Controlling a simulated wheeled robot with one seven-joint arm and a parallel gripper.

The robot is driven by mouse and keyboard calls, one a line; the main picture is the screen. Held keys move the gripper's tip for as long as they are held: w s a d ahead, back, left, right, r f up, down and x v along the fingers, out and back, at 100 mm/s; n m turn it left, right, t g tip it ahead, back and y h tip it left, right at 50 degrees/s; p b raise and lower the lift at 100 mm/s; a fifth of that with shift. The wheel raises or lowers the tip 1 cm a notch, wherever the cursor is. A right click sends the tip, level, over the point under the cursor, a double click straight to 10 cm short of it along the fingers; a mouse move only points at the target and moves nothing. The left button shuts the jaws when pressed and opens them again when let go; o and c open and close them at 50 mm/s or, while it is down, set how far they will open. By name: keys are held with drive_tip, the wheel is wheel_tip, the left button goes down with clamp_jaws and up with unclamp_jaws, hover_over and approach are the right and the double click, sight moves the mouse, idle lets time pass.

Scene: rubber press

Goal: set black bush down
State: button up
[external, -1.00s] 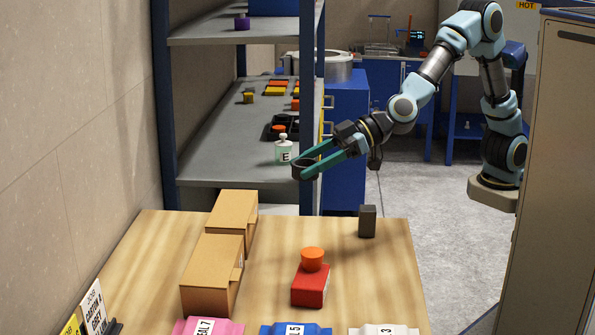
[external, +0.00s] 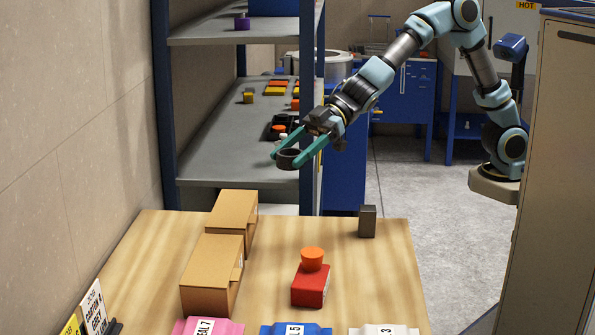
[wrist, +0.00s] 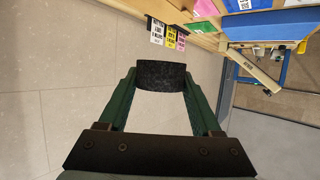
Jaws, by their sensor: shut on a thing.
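The black bush (external: 288,158) is a short dark ring. My gripper (external: 293,156) has its two green fingers shut on it, one on each side. The bush is in the air in front of the shelf rack, above and behind the far edge of the wooden table. In the wrist view the bush (wrist: 161,75) sits between the fingertips (wrist: 161,76).
The wooden table (external: 270,225) holds two cardboard boxes (external: 212,262), a dark block (external: 367,221) and a red block (external: 310,286) with an orange disc (external: 312,258) on top. Pink, blue and white bins line its near edge. The grey shelf (external: 215,150) carries several small parts.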

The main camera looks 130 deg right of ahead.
drive_tip(key=shift+s+d+f+n+y+p, duration=0.35)
drive_tip(key=shift+n+y, duration=0.25)
drive_tip(key=shift+y, duration=0.1)
drive_tip(key=n+g+y+p, duration=0.3)
drive_tip(key=n+y+p, duration=0.2)
drive_tip(key=n+y, duration=0.15)
hover_over(317, 227)
drive_tip(key=shift+m, duration=0.25)
wheel_tip(317, 227, down, 16)
drive_tip(key=shift+f, duration=0.1)
drive_tip(key=shift+f+p, duration=0.3)
drive_tip(key=shift+f, duration=1.95)
drive_tip(key=shift+f, duration=0.1)
drive_tip(key=o, duration=1.3)
drive_tip(key=shift+o, duration=0.2)
